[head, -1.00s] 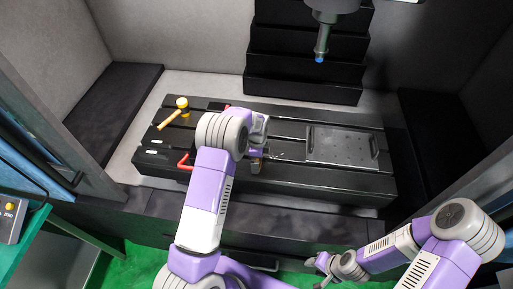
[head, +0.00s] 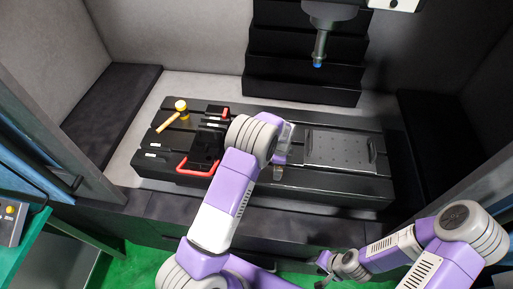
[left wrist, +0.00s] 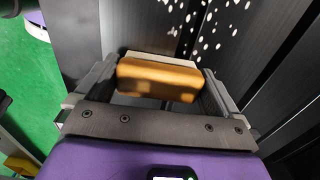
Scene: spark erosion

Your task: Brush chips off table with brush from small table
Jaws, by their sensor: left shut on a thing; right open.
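The brush (left wrist: 158,78), a wooden block with a pale strip along its far side, is between the two fingers of my left gripper (left wrist: 155,88). In the head view my left gripper (head: 280,168) is over the front middle of the black slotted table (head: 330,186), partly hidden by my own arm. Many small white chips (left wrist: 222,22) are scattered on the dark table surface beyond the brush in the left wrist view. I cannot tell whether the brush touches the table. My right gripper (head: 325,266) is open and empty, low in front of the table.
A grey plate with handles (head: 338,148) lies on the table to the right of my left gripper. A machine spindle (head: 320,45) hangs above the back.

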